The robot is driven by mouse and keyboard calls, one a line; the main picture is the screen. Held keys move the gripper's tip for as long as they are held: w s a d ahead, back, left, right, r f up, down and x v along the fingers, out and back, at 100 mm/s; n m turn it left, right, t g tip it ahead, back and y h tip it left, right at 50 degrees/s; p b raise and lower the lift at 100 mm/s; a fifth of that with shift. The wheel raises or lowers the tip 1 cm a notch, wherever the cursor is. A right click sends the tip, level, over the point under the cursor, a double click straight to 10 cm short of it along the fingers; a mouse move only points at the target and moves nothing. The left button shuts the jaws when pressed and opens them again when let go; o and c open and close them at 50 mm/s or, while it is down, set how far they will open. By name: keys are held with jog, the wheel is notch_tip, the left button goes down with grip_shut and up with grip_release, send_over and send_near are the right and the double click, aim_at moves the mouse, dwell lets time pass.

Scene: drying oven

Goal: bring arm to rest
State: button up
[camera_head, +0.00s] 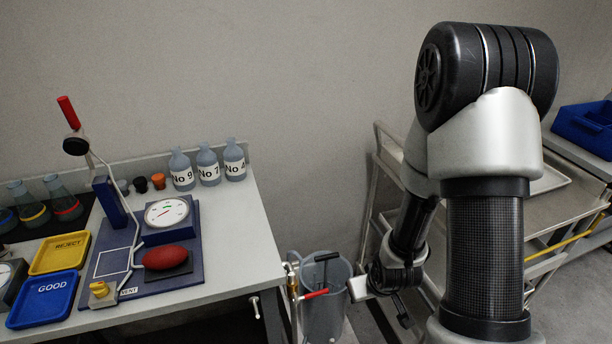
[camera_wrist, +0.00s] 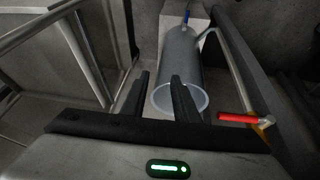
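My gripper (camera_wrist: 160,76) shows in the wrist view with its two dark fingers apart and nothing held between them. In the head view my arm hangs down at the right, and its hand is low beside a grey bucket (camera_head: 322,312). The fingers are hard to make out there. In the wrist view a grey cylinder with a pale rim (camera_wrist: 181,58) lies beyond and partly behind the fingers. I cannot tell whether the fingers touch it.
A red-handled valve (camera_head: 314,294) sits by the bench's right end; a red handle (camera_wrist: 237,118) also shows in the wrist view. A metal cart (camera_head: 545,211) stands close behind my arm. The bench (camera_head: 240,240) holds bottles, trays and a dial device.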

notch_tip(320, 180, up, 22)
jog(key=s+m, duration=0.2)
jog(key=s+a+r+t, duration=0.1)
jog(key=s+r, duration=1.1)
notch_tip(320, 180, up, 19)
jog(key=p, duration=1.9)
jog(key=shift+s+m, duration=0.25)
jog(key=shift+m, duration=0.15)
jog(key=shift+a, duration=0.2)
